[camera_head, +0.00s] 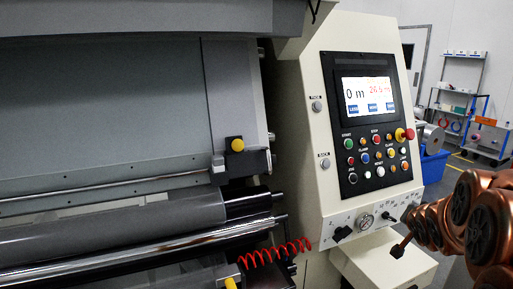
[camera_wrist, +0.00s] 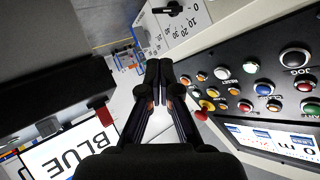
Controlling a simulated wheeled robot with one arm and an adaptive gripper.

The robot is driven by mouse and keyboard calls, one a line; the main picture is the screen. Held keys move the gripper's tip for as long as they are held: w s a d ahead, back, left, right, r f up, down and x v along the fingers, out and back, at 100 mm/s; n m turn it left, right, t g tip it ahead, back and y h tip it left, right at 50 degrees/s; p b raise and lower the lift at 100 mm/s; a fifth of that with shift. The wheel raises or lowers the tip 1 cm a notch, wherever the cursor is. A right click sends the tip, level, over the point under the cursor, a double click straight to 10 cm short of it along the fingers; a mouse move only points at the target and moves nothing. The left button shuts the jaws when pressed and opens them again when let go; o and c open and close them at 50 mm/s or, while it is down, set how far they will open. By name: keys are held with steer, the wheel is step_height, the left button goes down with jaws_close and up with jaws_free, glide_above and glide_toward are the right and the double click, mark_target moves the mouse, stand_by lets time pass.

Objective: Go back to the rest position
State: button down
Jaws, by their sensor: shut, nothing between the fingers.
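My gripper (camera_wrist: 159,70) is shut and empty in the wrist view, its two dark fingers meeting at the tips. In the head view my gripper (camera_head: 399,249) is a small dark shape at the lower right, at the end of my copper-coloured arm. It is in front of the lower part of the machine's control console (camera_head: 313,160). The button panel (camera_head: 376,160) with its lit screen (camera_head: 368,95) is up and left of my arm. In the wrist view the buttons (camera_wrist: 262,89) are to the right of the fingers, seen upside down.
The grey machine with its rollers (camera_head: 140,245) fills the left. A red coiled cable (camera_head: 275,252) hangs beside the console. A "BLUE" sign (camera_wrist: 70,150) shows in the wrist view.

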steer(key=s+a+f+n+g+y, duration=0.1)
steer(key=s+a+f+n+g, duration=0.1)
steer(key=s+a, duration=0.7)
steer(key=s+a+f+n+g+y, duration=0.2)
steer(key=s+a+n+g, duration=0.3)
steer(key=s+a, duration=0.5)
steer(key=s+a+f+n+g+y, duration=0.2)
steer(key=s+a, duration=0.8)
steer(key=s, duration=0.7)
step_height(320, 180, down, 2)
steer(key=n+g, duration=0.1)
steer(key=g, duration=0.2)
steer(key=shift+s, duration=0.25)
steer(key=shift+a, duration=0.1)
